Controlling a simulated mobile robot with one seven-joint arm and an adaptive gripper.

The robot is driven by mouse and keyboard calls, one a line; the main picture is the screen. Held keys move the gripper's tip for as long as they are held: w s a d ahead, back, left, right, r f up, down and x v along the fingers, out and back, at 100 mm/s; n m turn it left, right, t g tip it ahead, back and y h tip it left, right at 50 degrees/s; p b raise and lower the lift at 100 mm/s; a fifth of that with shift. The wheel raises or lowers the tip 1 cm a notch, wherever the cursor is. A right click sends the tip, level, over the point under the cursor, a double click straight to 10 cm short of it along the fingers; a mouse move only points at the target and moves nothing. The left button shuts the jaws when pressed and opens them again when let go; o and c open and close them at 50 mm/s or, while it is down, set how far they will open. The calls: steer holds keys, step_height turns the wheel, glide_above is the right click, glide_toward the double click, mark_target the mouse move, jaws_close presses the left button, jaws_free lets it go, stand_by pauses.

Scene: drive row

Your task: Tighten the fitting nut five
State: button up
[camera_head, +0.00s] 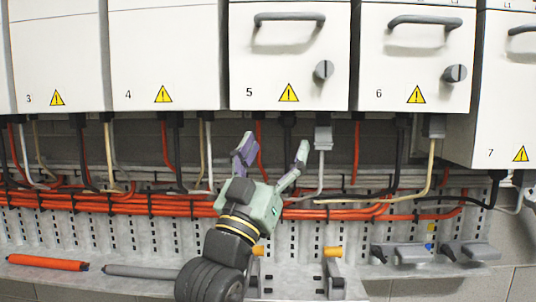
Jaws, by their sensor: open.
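The white drive cabinet marked 5 (290,60) hangs at the top centre, with a handle, a round knob and a yellow warning triangle. Under it come out an orange cable, a black cable with a dark fitting (289,119), and a grey cable with a larger grey fitting nut (323,138). Which of these is nut five is not labelled. My gripper (273,148) is open and empty, fingers pointing up just below cabinet 5. The dark fitting lies above the gap between the fingers. The grey nut is right of the right finger, apart or nearly touching; I cannot tell.
Cabinet 4 (165,50) and cabinet 6 (415,70) flank it, with cables below each. Orange cables (130,205) run along a perforated metal tray (100,235) behind my gripper. A loose orange bar (47,262) and grey brackets (410,254) sit low down.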

mark_target(285, 125)
steer(key=shift+p+x, duration=1.35)
steer(key=shift+x, duration=1.4)
steer(key=c, duration=1.6)
jaws_close()
steer(key=shift+a+r, duration=0.1)
steer(key=shift+r, duration=0.05)
